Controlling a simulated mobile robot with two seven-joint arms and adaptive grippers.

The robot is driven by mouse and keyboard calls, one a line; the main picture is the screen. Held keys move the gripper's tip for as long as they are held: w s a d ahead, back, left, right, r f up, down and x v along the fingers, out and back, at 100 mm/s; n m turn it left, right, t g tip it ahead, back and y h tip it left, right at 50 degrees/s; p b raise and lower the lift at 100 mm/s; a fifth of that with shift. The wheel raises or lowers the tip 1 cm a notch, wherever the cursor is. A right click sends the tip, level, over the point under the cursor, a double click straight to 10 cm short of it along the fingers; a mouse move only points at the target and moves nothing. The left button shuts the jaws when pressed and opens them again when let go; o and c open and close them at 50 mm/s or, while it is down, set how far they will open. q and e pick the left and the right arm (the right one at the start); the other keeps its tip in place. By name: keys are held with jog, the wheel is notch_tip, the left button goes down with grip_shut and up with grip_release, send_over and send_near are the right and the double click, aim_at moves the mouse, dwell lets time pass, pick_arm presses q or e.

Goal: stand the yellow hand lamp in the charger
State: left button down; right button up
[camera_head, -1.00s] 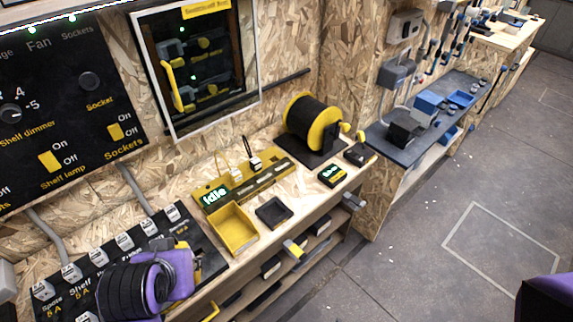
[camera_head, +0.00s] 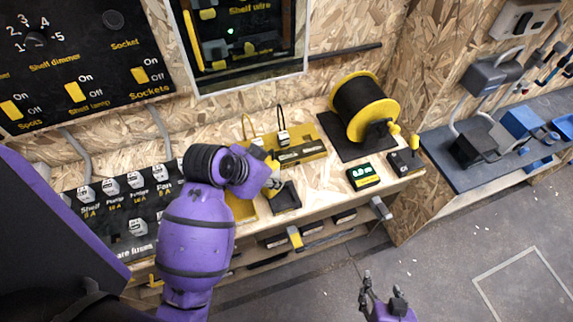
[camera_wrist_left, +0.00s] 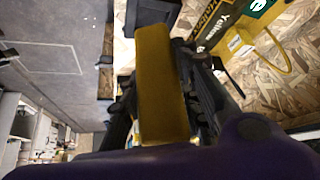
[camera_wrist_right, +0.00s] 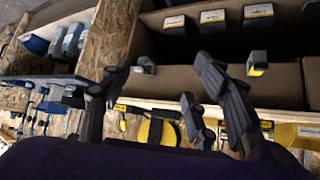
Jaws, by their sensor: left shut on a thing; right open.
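My left gripper (camera_head: 272,180) reaches over the bench's yellow bin (camera_head: 241,208). It is shut on a long yellow block, which looks like the yellow hand lamp (camera_wrist_left: 160,75) in the left wrist view. The head view shows only a small part of it. The charger appears to be the yellow board (camera_head: 318,140) with black labels and thin upright leads. The lamp is apart from that board. My right gripper (camera_head: 385,300) is open and empty, low in front of the shelves.
A dark tray (camera_head: 286,196) lies beside the bin. A yellow cable reel (camera_head: 364,106) and a small green display box (camera_head: 364,177) stand to the right. Fuse switches (camera_head: 110,187) line the left. Shelves with drawers (camera_head: 275,241) lie below. The floor (camera_head: 450,260) is clear.

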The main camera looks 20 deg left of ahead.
pick_arm(q)
jog(key=w+d+f+m+g+h, duration=0.2)
jog(key=w+f+m, duration=0.1)
jog(key=f+m, duration=0.2)
jog(key=shift+d+f, duration=0.2)
jog(key=shift+f, duration=0.4)
pick_arm(e)
jog(key=shift+r, duration=0.1)
jog(key=shift+w+r, duration=0.15)
dwell(0.3)
pick_arm(q)
jog(key=shift+p, duration=0.35)
pick_arm(e)
jog(key=shift+w+r, duration=0.2)
pick_arm(q)
jog(key=shift+f, duration=0.25)
pick_arm(e)
jog(key=shift+s+f, duration=0.15)
pick_arm(q)
jog(key=shift+f, duration=0.55)
pick_arm(e)
jog(key=shift+s+f, duration=0.3)
